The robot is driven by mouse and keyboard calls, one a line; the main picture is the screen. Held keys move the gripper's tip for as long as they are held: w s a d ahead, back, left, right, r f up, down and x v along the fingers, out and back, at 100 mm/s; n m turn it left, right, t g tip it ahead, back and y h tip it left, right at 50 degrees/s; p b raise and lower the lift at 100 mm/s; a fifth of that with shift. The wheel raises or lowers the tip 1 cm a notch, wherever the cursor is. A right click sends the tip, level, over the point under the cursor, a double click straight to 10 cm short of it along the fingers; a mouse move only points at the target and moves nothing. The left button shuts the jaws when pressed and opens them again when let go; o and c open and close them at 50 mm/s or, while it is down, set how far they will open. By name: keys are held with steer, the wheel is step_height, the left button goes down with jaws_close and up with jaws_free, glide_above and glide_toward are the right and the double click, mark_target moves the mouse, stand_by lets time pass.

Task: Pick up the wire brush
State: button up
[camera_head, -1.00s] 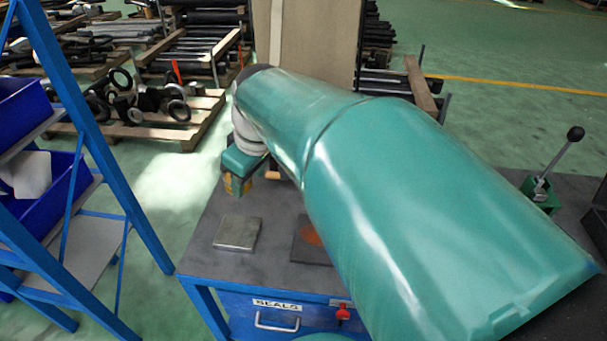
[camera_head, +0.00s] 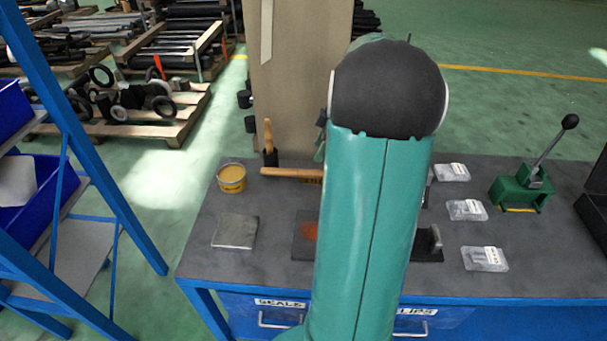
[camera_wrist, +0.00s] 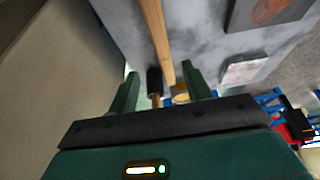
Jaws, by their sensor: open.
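The wire brush (camera_head: 290,173) lies on the dark bench top, its wooden handle pointing left in the head view. Its brass-coloured bristle end is partly hidden behind my arm. In the wrist view its long wooden handle (camera_wrist: 154,35) runs down from the top edge between my fingers' lines; the bristle end is out of view. My gripper (camera_wrist: 160,72) is open and empty, fingers apart, with the handle's end showing between them. Whether the fingers are level with the handle is unclear. In the head view the fingers are largely hidden behind my arm.
Near the handle end are a second wooden-handled brush with a black part (camera_head: 270,158) and a yellow tin (camera_head: 231,179). A metal plate (camera_head: 235,231) lies in front. Clear packets (camera_head: 467,210) and a green lever press (camera_head: 520,192) stand right. A cardboard-coloured panel (camera_head: 300,80) rises behind.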

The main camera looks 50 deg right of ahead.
mark_target(305, 171)
steer(key=x, duration=1)
steer(key=shift+a+f, duration=0.15)
steer(key=shift+a, duration=0.05)
jaws_close()
